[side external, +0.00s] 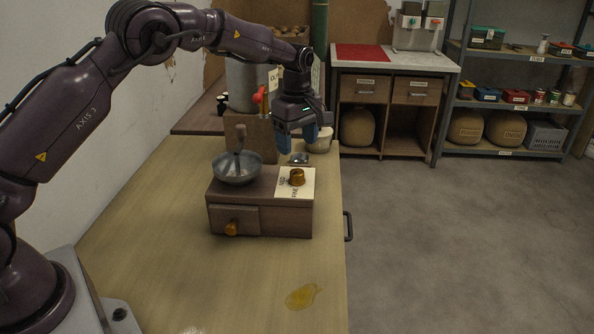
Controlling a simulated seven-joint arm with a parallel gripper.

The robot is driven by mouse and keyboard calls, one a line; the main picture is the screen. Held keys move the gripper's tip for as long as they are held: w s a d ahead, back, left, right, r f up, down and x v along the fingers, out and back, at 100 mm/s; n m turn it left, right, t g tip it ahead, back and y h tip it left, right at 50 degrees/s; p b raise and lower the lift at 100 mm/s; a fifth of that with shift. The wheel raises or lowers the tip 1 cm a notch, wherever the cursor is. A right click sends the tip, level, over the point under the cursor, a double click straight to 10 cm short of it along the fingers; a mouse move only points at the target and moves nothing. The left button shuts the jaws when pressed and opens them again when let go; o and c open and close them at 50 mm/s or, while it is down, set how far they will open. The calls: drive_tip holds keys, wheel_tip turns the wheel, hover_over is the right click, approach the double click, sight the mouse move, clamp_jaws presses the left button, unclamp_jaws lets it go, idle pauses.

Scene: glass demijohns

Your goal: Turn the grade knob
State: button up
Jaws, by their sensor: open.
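The grade knob (297,177) is a small amber-brown knob on a pale plate (285,189) with dark lettering, of which "FINE" seems readable. The plate lies on the right part of the top of a brown wooden box (262,219) on the table. My gripper (297,148) points down with its blue fingers apart and nothing visible between them. In this view its fingertips show just above the knob in the picture, apart from it. I cannot tell the exact depth between them.
A metal bowl (237,175) with an upright handle sits left on the box. The drawer has an amber pull (231,229). A red handle (258,96) and grey container (241,84) stand behind. A yellow spill (302,296) marks the otherwise clear front table (170,265).

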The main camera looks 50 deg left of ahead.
sight(297, 172)
wheel_tip(297, 172, down, 8)
drive_tip(key=shift+f, duration=0.1)
drive_tip(key=shift+c, duration=0.3)
drive_tip(key=c, duration=0.9)
